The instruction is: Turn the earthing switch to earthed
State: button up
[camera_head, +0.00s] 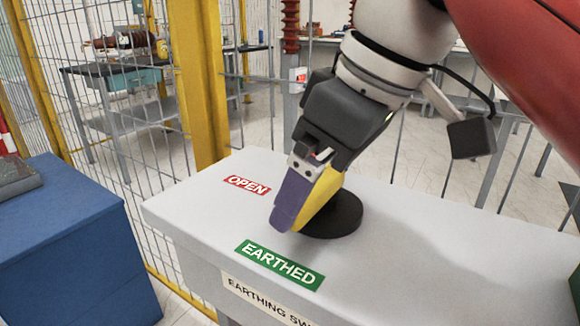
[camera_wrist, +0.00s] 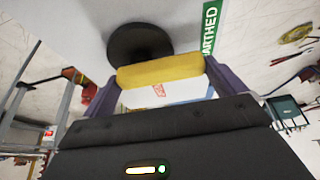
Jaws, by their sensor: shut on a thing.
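The earthing switch has a yellow handle (camera_head: 322,204) on a round black base (camera_head: 343,218), on top of a light grey cabinet (camera_head: 410,238). A red OPEN label (camera_head: 246,185) lies left of the handle, and a green EARTHED label (camera_head: 280,264) lies nearer the front edge. My gripper (camera_head: 305,204) is shut on the yellow handle, with purple fingers on either side of it. The wrist view shows the handle (camera_wrist: 160,70) between both fingers, beside the black base (camera_wrist: 140,42). My near finger hides part of the handle, so its exact angle is unclear.
A yellow post (camera_head: 197,80) and wire mesh fence (camera_head: 120,130) stand close behind the cabinet. A blue box (camera_head: 75,250) stands to the left, with a gap between. The cabinet top right of the switch is clear.

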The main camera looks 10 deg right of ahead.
jog(key=shift+d, duration=0.15)
dwell(0.3)
jog(key=o, duration=1)
jog(key=v, duration=0.8)
jog(key=shift+w+p, duration=0.1)
jog(key=shift+p, duration=0.3)
